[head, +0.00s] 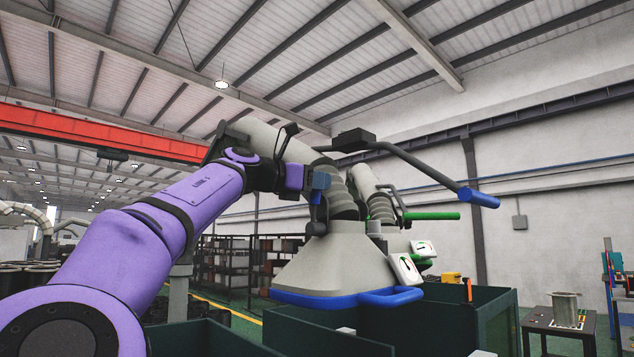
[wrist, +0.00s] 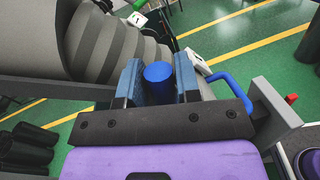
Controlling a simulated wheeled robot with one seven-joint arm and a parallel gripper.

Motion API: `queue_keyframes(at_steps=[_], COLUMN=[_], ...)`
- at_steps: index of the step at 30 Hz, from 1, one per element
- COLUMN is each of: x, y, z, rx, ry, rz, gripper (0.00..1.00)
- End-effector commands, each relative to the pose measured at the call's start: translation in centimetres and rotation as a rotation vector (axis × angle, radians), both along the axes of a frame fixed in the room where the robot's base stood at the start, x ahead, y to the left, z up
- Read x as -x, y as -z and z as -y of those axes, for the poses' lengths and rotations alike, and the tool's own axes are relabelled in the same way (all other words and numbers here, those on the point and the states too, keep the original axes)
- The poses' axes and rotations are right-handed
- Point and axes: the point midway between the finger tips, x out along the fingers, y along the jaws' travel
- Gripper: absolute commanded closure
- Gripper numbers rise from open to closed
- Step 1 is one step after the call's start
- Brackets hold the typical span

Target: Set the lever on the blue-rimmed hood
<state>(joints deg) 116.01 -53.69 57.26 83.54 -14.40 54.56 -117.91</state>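The blue-rimmed hood (head: 333,262) is a grey cone under a ribbed duct, with a blue rim and a blue handle rail (head: 392,297). The rail also shows in the wrist view (wrist: 237,84). My gripper (head: 319,186) is beside the duct just above the hood. In the wrist view, a blue cylindrical knob (wrist: 159,73), apparently the lever's end, fills the space between my fingers (wrist: 160,84), which look closed on its sides. The lever's shaft is mostly hidden. A white sign with an arrow (head: 405,268) is on the hood's right.
A long dark bar with a blue end (head: 478,198) reaches right above the hood. A second hood with a green-ended bar (head: 432,216) stands behind. A small table with a metal cylinder (head: 564,308) stands right.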

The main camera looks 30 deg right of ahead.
Motion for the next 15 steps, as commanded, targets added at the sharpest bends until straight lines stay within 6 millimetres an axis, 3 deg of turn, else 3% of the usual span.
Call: queue_keyframes(at_steps=[1,3,4,15], x=[0.0,0.0,0.0,1.1], y=[0.0,0.0,0.0,0.3], z=[0.0,0.0,0.0,0.2], rx=[0.0,0.0,0.0,-0.024], ry=[0.0,0.0,0.0,-0.002], rz=[0.0,0.0,0.0,0.103], gripper=[0.81,0.97,1.0,1.0])
